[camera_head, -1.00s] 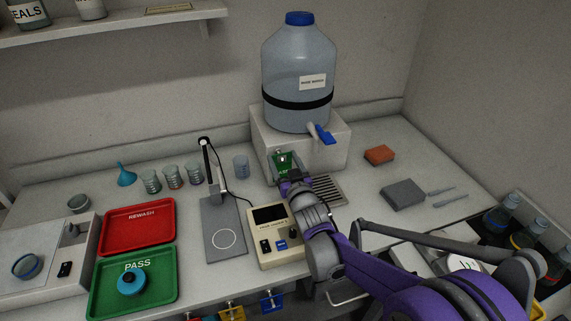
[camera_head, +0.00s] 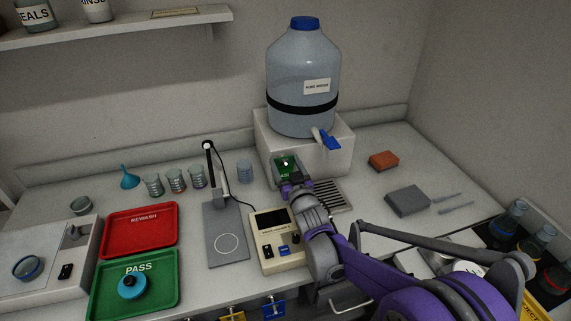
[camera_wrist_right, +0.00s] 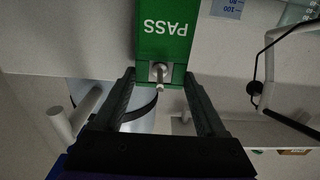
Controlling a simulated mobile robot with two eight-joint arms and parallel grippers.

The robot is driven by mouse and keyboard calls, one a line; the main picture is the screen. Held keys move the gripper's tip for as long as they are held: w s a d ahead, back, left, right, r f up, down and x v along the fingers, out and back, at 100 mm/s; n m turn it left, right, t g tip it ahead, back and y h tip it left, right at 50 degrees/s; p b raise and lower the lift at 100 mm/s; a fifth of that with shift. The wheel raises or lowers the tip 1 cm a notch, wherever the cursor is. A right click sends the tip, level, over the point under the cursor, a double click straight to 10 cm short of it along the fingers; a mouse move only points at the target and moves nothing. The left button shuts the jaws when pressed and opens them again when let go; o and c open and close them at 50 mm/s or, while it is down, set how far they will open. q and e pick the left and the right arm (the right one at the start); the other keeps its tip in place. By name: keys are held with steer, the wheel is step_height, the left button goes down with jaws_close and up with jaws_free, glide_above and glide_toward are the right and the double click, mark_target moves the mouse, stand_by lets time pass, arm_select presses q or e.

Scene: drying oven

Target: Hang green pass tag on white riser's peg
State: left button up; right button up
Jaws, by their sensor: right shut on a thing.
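The green pass tag (camera_head: 285,165) is at the front face of the white riser (camera_head: 330,158), under the big water jug. In the right wrist view the tag (camera_wrist_right: 165,32) appears upside down, its lettering reading PASS. A short metal peg (camera_wrist_right: 160,76) points toward the camera at the tag's holed end and seems to pass through it. My right gripper (camera_head: 286,178) is shut on the tag's side edges; its fingers (camera_wrist_right: 163,80) flank the tag in the wrist view. My left gripper is not in view.
The jug's blue-handled tap (camera_head: 327,140) juts out right of the tag, above a drip grate (camera_head: 330,196). A beaker (camera_head: 245,172), lamp stand (camera_head: 225,235) and beige meter (camera_head: 268,256) are to the left. An orange sponge (camera_head: 383,160) is to the right.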

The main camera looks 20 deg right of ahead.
steer(key=o, duration=1.2)
steer(key=shift+o, duration=0.2)
steer(key=s+f+g+p, duration=0.2)
steer(key=s+g, duration=0.4)
steer(key=s, duration=1.2)
steer(key=s+f+g+p, duration=0.3)
steer(key=s+g, duration=0.3)
steer(key=s, duration=1.3)
steer(key=shift+d+f+g+h, duration=0.2)
steer(key=shift+f+g+h, duration=0.1)
steer(key=shift+f, duration=0.6)
